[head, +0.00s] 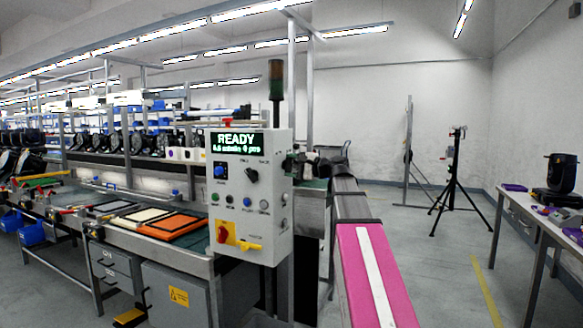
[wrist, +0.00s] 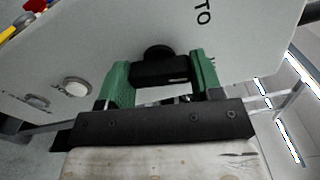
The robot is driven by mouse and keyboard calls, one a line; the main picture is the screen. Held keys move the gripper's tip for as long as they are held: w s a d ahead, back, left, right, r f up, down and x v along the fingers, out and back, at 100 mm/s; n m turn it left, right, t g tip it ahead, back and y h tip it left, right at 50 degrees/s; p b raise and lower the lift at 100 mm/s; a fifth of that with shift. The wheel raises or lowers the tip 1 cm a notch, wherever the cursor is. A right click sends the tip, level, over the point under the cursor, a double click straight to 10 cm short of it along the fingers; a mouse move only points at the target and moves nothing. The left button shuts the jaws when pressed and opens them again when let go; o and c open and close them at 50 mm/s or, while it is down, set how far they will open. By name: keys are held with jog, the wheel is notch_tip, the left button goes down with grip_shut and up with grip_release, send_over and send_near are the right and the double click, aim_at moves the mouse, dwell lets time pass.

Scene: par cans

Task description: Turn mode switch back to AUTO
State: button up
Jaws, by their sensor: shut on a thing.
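The grey control box (head: 277,140) stands on a post, its display reading READY. In the wrist view, the mode switch (wrist: 158,54) is a round black knob with a black bar handle, mounted on a pale grey panel. Letters "TO" are printed on the panel to its upper right, the rest cut off. My gripper (wrist: 163,82) has its green fingers shut on the handle from both sides. In the head view, my gripper (head: 299,165) is small and dark at the box's right side. The switch is hidden there, and its exact pointing is hard to tell.
The box front carries a black knob (head: 251,174), a blue knob (head: 219,171), several buttons and a red-yellow switch (head: 223,232). A round white button (wrist: 76,87) sits beside the gripped switch. A workbench line is at left; a tripod (head: 450,180) and table are at right, with open floor between.

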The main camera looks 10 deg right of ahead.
jog(key=n, duration=0.5)
jog(key=shift+n, duration=0.3)
jog(key=shift+s+n, duration=0.1)
jog(key=shift+n, duration=2.2)
jog(key=shift+f, duration=0.1)
jog(key=o, duration=0.9)
jog(key=shift+d, duration=0.1)
jog(key=v, duration=1)
jog(key=shift+s+d, duration=0.2)
